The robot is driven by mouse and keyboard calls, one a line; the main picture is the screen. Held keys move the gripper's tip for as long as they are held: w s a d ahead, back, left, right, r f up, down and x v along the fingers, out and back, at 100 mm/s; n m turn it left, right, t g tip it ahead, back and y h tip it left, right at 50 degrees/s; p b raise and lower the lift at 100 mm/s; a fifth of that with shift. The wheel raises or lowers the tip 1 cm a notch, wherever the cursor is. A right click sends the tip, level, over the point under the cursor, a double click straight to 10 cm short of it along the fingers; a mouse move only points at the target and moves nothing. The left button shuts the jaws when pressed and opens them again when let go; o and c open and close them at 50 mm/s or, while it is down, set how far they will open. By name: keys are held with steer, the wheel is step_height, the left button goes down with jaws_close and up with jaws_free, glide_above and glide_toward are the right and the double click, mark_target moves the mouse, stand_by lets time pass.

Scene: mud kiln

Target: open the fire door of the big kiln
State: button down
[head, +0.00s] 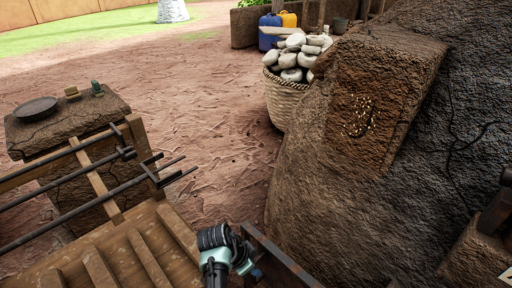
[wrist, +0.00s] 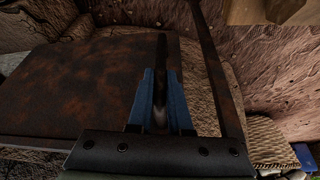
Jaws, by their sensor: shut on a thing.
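The big kiln (head: 320,170) is a dark mud mass filling the right of the head view. In the wrist view a rusty brown metal plate, the fire door (wrist: 85,85), fills the left. A dark metal edge, seemingly part of this door (head: 285,262), shows at the bottom of the head view beside my arm. My gripper (wrist: 160,100) has its blue fingers shut on a thin dark upright bar, seemingly the door's handle (wrist: 161,50). My gripper (head: 256,272) is partly cut off in the head view. How far the door stands from its opening cannot be told.
A dark brown bar (wrist: 215,60) runs close to the right of my fingers. A wooden rack with iron rods (head: 130,155) and a mud block (head: 70,120) stand at left. A basket of pale stones (head: 288,100) is behind. Open earth lies between.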

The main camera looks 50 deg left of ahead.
steer(key=c, duration=0.8)
jaws_free()
steer(key=shift+c, duration=0.2)
steer(key=d+p+v, duration=0.1)
steer(key=p+v, duration=0.6)
steer(key=v, duration=0.6)
steer(key=shift+a, duration=0.4)
steer(key=shift+w, duration=0.15)
